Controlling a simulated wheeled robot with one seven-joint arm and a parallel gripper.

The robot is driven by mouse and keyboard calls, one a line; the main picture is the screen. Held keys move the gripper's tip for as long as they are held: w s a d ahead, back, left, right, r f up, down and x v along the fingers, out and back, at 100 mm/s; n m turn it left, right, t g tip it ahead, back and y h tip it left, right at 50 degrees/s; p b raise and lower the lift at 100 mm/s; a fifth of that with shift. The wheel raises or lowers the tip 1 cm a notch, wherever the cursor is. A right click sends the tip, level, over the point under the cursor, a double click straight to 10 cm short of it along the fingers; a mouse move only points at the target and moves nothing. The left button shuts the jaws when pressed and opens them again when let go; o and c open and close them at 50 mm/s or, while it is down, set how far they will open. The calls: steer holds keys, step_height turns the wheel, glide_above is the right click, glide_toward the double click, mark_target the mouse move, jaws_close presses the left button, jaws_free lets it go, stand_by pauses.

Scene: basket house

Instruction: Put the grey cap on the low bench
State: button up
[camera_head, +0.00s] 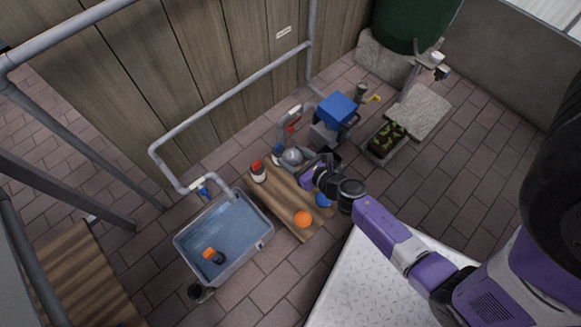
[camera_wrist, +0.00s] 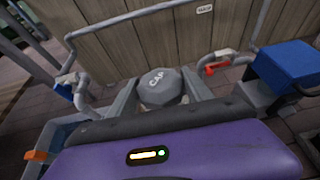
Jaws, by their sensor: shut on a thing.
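The grey cap (camera_wrist: 160,87) is a faceted, rounded piece lettered "CAP", held between the two grey fingers of my gripper (camera_wrist: 162,98) in the wrist view. In the head view the grey cap (camera_head: 291,156) and my gripper (camera_head: 297,160) are at the far end of a low wooden slab (camera_head: 282,207), which looks like the low bench. The gripper is shut on the cap. My wrist hides part of the bench's far right side. I cannot tell the cap's height above the bench.
An orange ball (camera_head: 303,219), a blue ball (camera_head: 323,199) and a red-topped bottle (camera_head: 258,172) are on the bench. A water tub (camera_head: 263,241) stands left of it. Grey pipework (camera_head: 230,84), a blue box (camera_head: 337,108) and a planter (camera_head: 384,144) are beyond and right.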

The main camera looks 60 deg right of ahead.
mark_target(290, 189)
steer(key=shift+a+f+y, duration=0.3)
steer(key=shift+a+f, duration=0.05)
steer(key=shift+a, duration=0.15)
step_height(290, 189, down, 20)
steer(key=b, duration=1.3)
steer(key=shift+a+r, duration=0.1)
steer(key=shift+a, duration=0.05)
steer(key=shift+f, duration=0.2)
steer(key=o, duration=1.3)
steer(key=shift+o, duration=0.2)
steer(key=shift+r, duration=0.15)
